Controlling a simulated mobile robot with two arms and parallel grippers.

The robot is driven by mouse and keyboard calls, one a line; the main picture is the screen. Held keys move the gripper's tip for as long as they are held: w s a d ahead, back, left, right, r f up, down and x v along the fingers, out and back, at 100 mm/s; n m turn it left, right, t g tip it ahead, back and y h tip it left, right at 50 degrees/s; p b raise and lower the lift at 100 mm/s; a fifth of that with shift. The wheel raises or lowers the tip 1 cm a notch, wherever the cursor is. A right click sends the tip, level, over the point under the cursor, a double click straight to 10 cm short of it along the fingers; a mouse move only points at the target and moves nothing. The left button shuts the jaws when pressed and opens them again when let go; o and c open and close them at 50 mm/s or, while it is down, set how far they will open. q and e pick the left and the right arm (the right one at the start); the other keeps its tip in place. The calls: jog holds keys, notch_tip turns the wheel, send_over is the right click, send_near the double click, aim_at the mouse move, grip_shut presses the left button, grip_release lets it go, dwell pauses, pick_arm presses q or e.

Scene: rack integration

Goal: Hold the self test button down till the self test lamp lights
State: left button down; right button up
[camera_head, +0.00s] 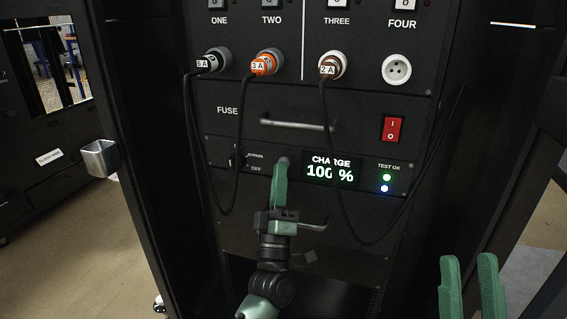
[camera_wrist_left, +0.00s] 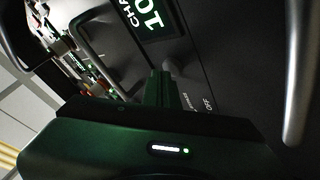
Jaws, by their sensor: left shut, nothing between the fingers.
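The lamp under the TEST OK label (camera_head: 386,177) glows green on the black panel. A bluish-white lamp (camera_head: 384,188) is lit just below it. My left gripper (camera_head: 281,165) is shut and empty, its tips at a small grey button (camera_head: 284,160) left of the charge display. In the left wrist view the shut fingers (camera_wrist_left: 163,80) point at the grey button (camera_wrist_left: 169,67). The fingertips partly cover the button, so I cannot tell how far in it is. My right gripper (camera_head: 469,262) is open and empty at the lower right, away from the panel.
The charge display (camera_head: 331,171) reads 100 %. A red rocker switch (camera_head: 393,129) and a drawer handle (camera_head: 297,125) are above. Black cables hang from plugs in front of the panel on both sides of my left gripper. A metal bin (camera_head: 100,158) is at left.

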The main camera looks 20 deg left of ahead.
pick_arm(q)
jog(key=shift+s, duration=0.5)
pick_arm(e)
jog(key=shift+w+a+f+g+h, duration=0.1)
jog(key=shift+w+f+g+h, duration=0.3)
jog(key=shift+w+f+g, duration=0.55)
pick_arm(q)
jog(key=shift+s+p, duration=0.15)
jog(key=shift+p, duration=0.2)
pick_arm(e)
jog(key=shift+w+f, duration=0.1)
jog(key=shift+w, duration=0.05)
